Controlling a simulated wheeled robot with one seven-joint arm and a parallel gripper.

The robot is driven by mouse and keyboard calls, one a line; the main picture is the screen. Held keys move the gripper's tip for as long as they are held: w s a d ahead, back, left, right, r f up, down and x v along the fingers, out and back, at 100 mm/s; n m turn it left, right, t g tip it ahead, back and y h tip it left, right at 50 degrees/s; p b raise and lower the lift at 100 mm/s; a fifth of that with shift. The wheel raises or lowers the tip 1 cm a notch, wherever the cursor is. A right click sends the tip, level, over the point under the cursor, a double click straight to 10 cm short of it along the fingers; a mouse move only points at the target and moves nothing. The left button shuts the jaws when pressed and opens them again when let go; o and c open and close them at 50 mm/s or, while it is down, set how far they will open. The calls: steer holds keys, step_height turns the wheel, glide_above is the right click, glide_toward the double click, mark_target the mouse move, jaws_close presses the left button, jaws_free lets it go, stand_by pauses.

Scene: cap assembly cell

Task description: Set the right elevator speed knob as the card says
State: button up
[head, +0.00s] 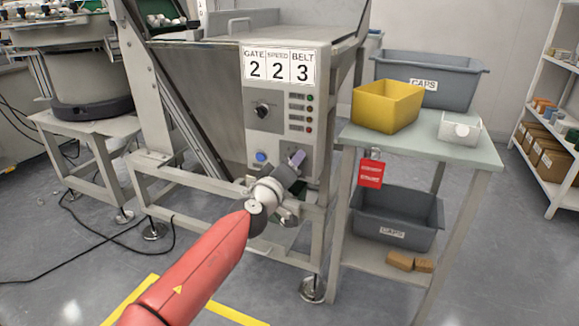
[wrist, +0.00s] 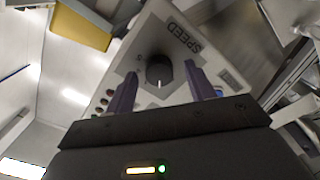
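The card (head: 279,67) on top of the panel reads GATE 2, SPEED 2, BELT 3. In the wrist view the dark round speed knob (wrist: 159,70) sits beside the printed word SPEED, its white pointer line towards the bottom of the picture. My gripper (wrist: 160,80) is open, with one purple finger on each side of the knob and a gap to each. In the head view my gripper (head: 296,159) is at the lower right of the control panel (head: 270,132) and hides the speed knob. The scale marks are too small to read.
Another black knob (head: 263,109) sits higher on the panel, beside several small lamps. A blue button (head: 260,156) is left of my gripper. A side table (head: 430,150) with a yellow bin (head: 386,106) stands close on the right; a red tag (head: 371,173) hangs from its edge.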

steer(key=v, duration=0.7)
steer(key=shift+s, duration=0.4)
steer(key=shift+a, duration=0.1)
